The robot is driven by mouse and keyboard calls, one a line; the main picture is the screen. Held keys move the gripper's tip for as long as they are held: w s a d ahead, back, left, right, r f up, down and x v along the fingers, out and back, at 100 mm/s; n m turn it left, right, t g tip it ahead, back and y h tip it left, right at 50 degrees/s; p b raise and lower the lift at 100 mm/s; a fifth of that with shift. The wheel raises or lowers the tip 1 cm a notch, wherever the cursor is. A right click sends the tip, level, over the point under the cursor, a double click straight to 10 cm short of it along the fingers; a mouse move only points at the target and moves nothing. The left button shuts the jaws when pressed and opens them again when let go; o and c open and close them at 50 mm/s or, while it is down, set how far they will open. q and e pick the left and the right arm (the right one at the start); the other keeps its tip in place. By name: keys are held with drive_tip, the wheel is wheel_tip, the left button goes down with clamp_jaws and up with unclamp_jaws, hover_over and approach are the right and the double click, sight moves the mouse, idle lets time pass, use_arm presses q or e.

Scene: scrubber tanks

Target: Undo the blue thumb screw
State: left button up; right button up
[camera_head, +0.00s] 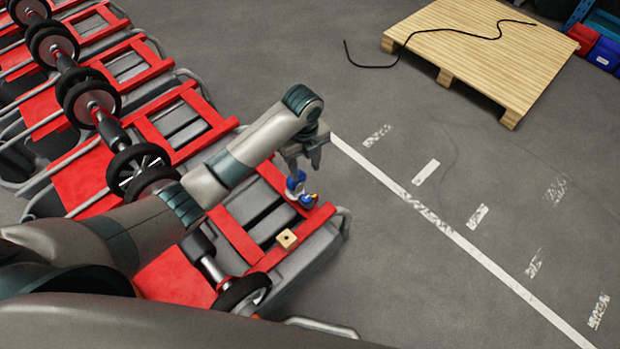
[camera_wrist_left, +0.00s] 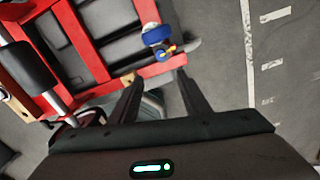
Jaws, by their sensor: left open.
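Blue fittings sit at the outer end of the nearest red tank frame (camera_head: 238,238). A rounded blue part (camera_head: 294,184) with a pale top stands beside a smaller blue knob (camera_head: 308,201) with orange-yellow marks. I cannot tell for sure which is the thumb screw. In the left wrist view the rounded blue part (camera_wrist_left: 157,35) and the marked knob (camera_wrist_left: 163,53) show just beyond the fingertips. My left gripper (camera_head: 302,166) is open and empty above them. Its two fingers (camera_wrist_left: 160,80) stand apart in the left wrist view. My right gripper is out of view.
A small wooden block (camera_head: 287,239) with a hole lies on the same red frame. More red-framed tanks with black wheels (camera_head: 92,101) line up at the left. A wooden pallet (camera_head: 480,50) with a black cable (camera_head: 470,31) lies at the back. Floor at right is clear.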

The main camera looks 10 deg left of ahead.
sight(306, 198)
use_arm(q)
drive_tip(key=f, duration=1.7)
drive_tip(key=shift+w+p, duration=0.3)
drive_tip(key=shift+w, duration=0.05)
drive_tip(key=shift+c, duration=0.3)
drive_tip(key=c, duration=1)
